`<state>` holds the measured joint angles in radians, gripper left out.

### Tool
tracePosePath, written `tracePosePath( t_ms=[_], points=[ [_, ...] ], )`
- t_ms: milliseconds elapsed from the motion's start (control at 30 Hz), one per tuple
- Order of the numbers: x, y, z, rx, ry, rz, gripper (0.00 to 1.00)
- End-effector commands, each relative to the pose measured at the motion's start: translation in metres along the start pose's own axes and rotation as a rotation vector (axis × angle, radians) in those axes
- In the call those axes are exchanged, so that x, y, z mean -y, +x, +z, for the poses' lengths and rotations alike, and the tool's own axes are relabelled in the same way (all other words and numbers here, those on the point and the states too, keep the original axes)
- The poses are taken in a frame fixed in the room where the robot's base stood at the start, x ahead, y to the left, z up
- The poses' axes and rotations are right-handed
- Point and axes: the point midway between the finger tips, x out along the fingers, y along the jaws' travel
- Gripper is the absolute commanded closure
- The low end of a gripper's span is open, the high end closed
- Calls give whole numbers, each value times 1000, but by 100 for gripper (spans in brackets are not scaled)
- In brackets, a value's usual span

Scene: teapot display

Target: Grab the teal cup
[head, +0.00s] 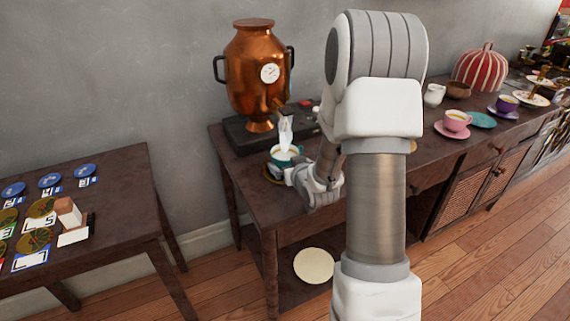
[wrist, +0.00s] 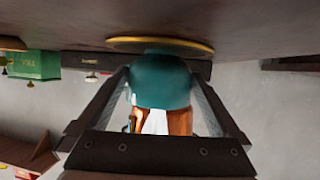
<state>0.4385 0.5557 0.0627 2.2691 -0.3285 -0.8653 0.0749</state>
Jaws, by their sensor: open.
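The teal cup (head: 287,154) stands on a dark gold-rimmed saucer (head: 271,178), under the spout of the copper samovar. My gripper (head: 284,168) is at the near side of the cup and hides part of it. The wrist view looks upside down. There the cup (wrist: 160,82) sits between the two open fingers of my gripper (wrist: 160,92), with a finger on each side. The saucer's gold rim (wrist: 125,40) shows beyond it. I cannot tell whether either finger touches the cup.
The copper samovar (head: 253,80) stands close behind the cup on a dark base. A pale shape (head: 285,133) rises above the cup. A pink cup (head: 456,120), a purple cup (head: 507,103) and a striped red dome (head: 481,70) stand farther right.

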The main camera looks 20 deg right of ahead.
Motion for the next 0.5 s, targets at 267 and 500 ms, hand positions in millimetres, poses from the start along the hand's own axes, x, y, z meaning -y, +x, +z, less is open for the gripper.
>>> tracePosePath(
  t_ms=[267, 500],
  points=[
    [1, 14, 0, 0, -1, -1, 0],
    [0, 13, 0, 0, -1, -1, 23]
  ],
)
